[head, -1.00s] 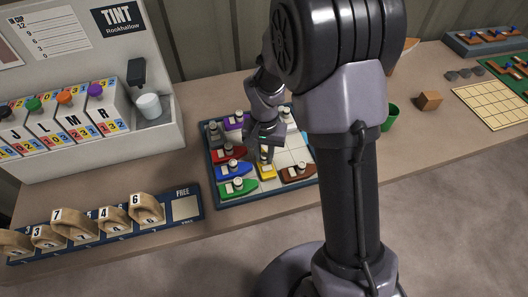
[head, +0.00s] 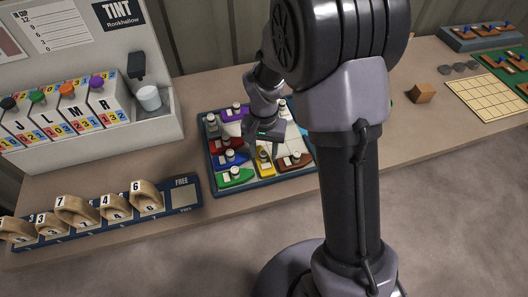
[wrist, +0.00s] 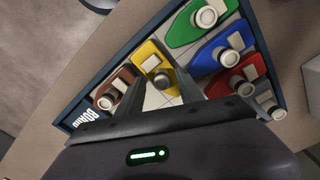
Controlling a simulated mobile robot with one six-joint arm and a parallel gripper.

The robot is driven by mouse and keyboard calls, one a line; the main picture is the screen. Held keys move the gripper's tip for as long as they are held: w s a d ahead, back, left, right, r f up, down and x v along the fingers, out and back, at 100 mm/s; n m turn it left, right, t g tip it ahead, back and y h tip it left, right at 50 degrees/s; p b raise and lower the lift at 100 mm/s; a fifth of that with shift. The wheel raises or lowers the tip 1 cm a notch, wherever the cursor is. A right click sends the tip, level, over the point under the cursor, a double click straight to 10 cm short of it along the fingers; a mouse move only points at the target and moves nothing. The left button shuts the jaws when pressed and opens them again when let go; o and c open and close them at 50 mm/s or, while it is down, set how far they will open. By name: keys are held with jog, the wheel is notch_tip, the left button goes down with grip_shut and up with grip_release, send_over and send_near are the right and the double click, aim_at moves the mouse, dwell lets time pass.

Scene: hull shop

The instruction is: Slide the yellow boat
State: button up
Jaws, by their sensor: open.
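The yellow boat (head: 264,168) sits in the front middle of a blue-rimmed tray (head: 210,172), between the green boat (head: 235,175) and the brown boat (head: 294,160). It has a pale block and a round-topped post. My gripper (head: 263,148) is over the tray, just behind the yellow boat's post. In the wrist view my gripper (wrist: 160,84) has its fingers apart, beside the yellow boat (wrist: 150,57) near the post. I cannot tell whether they touch it. The gripper is open and holds nothing.
Blue (wrist: 222,48), red (wrist: 240,75) and green (wrist: 195,22) boats lie to one side in the wrist view; the brown boat (wrist: 118,85) lies on the other. Pale free cells lie behind the brown boat. A purple boat (head: 234,112) is at the tray's back.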

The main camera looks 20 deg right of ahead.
aim_at(264, 154)
notch_tip(264, 154, up, 16)
jog(key=p, duration=0.6)
jog(key=shift+r, duration=0.1)
